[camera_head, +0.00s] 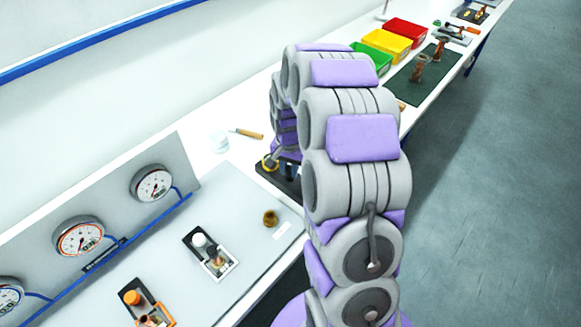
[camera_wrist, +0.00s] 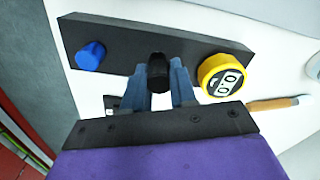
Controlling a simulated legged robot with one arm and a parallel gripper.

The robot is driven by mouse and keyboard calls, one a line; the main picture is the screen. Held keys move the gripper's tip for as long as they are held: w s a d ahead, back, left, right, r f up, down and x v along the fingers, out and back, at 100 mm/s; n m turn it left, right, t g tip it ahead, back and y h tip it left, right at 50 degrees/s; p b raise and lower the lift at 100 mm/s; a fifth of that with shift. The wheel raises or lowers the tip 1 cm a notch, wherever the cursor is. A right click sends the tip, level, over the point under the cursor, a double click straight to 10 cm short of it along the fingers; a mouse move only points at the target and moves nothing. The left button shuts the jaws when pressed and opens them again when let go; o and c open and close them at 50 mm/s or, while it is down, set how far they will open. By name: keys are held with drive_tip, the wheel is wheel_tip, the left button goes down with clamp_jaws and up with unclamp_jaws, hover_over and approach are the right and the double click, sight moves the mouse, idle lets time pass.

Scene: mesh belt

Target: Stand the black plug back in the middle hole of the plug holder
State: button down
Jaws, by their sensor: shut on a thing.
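The plug holder (camera_wrist: 120,38) is a long dark block on the white bench. In the wrist view a blue plug (camera_wrist: 90,55) is at its left end and a yellow plug (camera_wrist: 222,75) with a pale marked face is at its right end. My gripper (camera_wrist: 160,82) is shut on the black plug (camera_wrist: 158,66) between its blue-grey fingers, in line with the holder's middle. The middle hole is hidden, and I cannot tell whether the plug is in it or above it.
A tool with a wooden handle (camera_wrist: 275,103) lies beside the holder's yellow end. Gauges (camera_head: 153,184) on a panel and small mounted fixtures (camera_head: 211,252) stand nearer on the bench. Green, yellow and red bins (camera_head: 387,43) are farther along.

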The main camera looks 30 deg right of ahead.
sight(290, 166)
drive_tip(key=shift+d+f, duration=0.1)
drive_tip(key=shift+d, duration=0.35)
drive_tip(key=shift+f, duration=0.1)
drive_tip(key=shift+a+f, duration=0.3)
drive_tip(key=shift+f, duration=0.05)
drive_tip(key=shift+d+f, duration=0.15)
drive_tip(key=shift+f, duration=0.5)
drive_tip(key=c, duration=0.8)
unclamp_jaws()
wheel_tip(290, 166, up, 17)
drive_tip(key=p, duration=0.2)
drive_tip(key=shift+r+p, duration=0.15)
drive_tip(key=shift+p, duration=0.15)
